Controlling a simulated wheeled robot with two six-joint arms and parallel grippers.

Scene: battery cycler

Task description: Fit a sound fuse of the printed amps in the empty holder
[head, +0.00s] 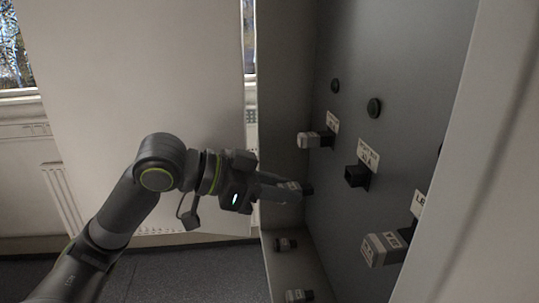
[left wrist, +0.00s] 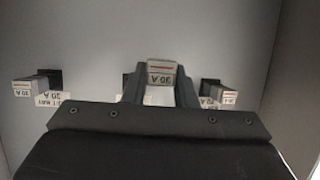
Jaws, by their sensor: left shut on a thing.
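My left gripper (head: 284,189) is shut on a pale fuse (left wrist: 160,72) with a red stripe and a print that reads 30 A upside down in the left wrist view. It holds this fuse with its dark end pointing right, inside the cabinet. The empty black holder (head: 357,177) sticks out of the panel up and to the right of the gripper, apart from it. The label (head: 368,155) above it is too small to read surely. My right gripper is not in view.
Fitted fuses sit in holders on either side, one farther back (head: 309,140) and one nearer (head: 384,248). Two loose fuses, a dark one (head: 286,244) and a pale one (head: 298,295), lie low in the cabinet. The cabinet's side wall (head: 470,150) bounds the right.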

